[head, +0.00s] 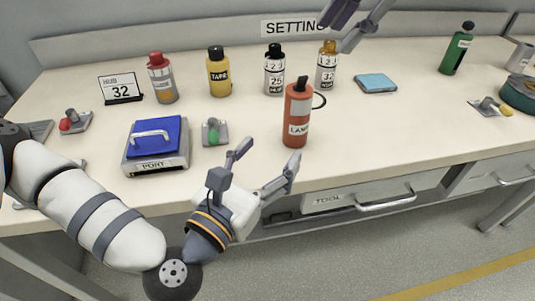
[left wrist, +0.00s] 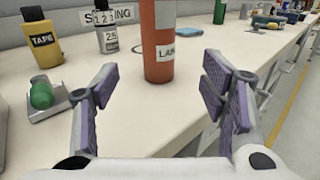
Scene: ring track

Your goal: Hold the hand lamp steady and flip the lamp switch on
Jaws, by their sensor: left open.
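The hand lamp (head: 297,117) is an orange-red cylinder labelled LAMP. It stands upright near the front edge of the workbench. It has a small dark part on its top; I cannot tell the switch's position. In the left wrist view the lamp (left wrist: 158,45) is ahead, between the open fingers, with its top cut off. My left gripper (head: 270,155) is open and empty, in front of the lamp and apart from it. My right gripper (head: 335,35) shows only partly at the top edge. Its fingers look apart, with nothing between them.
A green-knobbed fixture (head: 214,133) and the blue-topped PORT box (head: 155,139) are to the left.

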